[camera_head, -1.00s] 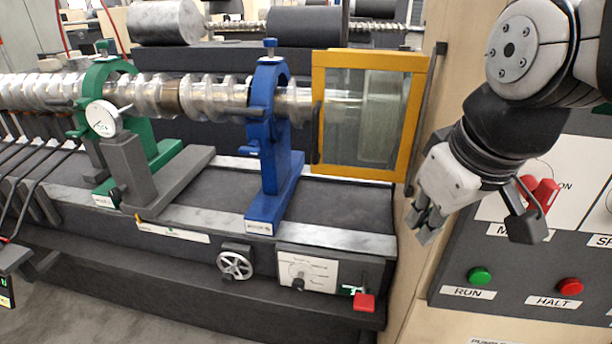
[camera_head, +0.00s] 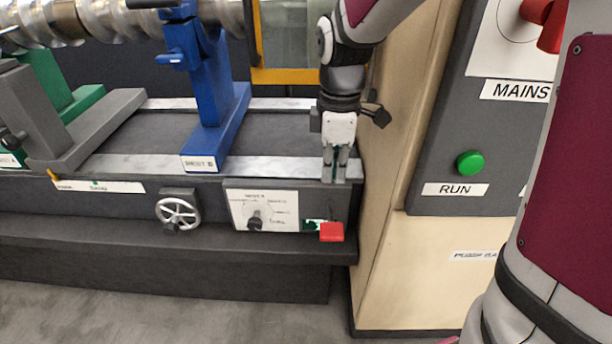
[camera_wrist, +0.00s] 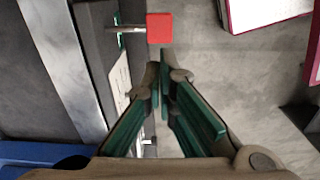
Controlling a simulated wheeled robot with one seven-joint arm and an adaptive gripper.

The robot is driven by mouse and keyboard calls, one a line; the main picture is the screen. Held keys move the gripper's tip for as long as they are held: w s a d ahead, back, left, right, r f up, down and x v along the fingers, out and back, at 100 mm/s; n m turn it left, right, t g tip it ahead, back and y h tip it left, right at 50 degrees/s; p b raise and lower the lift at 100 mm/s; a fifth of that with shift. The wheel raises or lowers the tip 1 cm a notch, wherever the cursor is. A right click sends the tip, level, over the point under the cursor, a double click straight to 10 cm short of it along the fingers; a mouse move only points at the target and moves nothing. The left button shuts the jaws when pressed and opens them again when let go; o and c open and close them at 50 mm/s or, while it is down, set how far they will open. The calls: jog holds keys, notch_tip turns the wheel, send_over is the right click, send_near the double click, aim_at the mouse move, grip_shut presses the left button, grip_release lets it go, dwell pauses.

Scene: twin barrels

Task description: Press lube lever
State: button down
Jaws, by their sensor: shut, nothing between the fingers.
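The lube lever is a thin rod with a red block at its end (camera_head: 331,232), at the right end of the machine bed front in the head view. It also shows in the wrist view as a red square (camera_wrist: 160,28) on a metal rod, at the top centre. My gripper (camera_head: 335,181) points down above the red block, by the bed's right end, and a gap separates them in the head view. In the wrist view the green-padded fingers (camera_wrist: 162,72) come together at their tips just below the red square. They hold nothing.
A dial panel (camera_head: 262,210) and a handwheel (camera_head: 178,210) are left of the lever. A blue stand (camera_head: 213,110) rises from the bed. The wooden cabinet side (camera_head: 390,200) stands close on the right, with a green RUN button (camera_head: 470,163) on its grey panel.

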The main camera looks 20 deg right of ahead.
jog(key=shift+s+d+f, duration=0.1)
jog(key=shift+d+f, duration=0.1)
jog(key=shift+f, duration=0.45)
jog(key=b, duration=0.3)
send_near(331, 236)
jog(key=f, duration=0.2)
jog(key=w+f, duration=0.1)
jog(key=f, duration=0.4)
jog(key=shift+w+d, duration=0.2)
jog(key=shift+w, duration=0.1)
jog(key=shift+f, duration=0.1)
jog(key=f, duration=0.2)
jog(key=s+f+b, duration=0.1)
jog(key=f, duration=0.2)
jog(key=shift+s+a+f+b, duration=0.1)
jog(key=shift+s+a+b, duration=0.05)
jog(key=shift+b, duration=0.15)
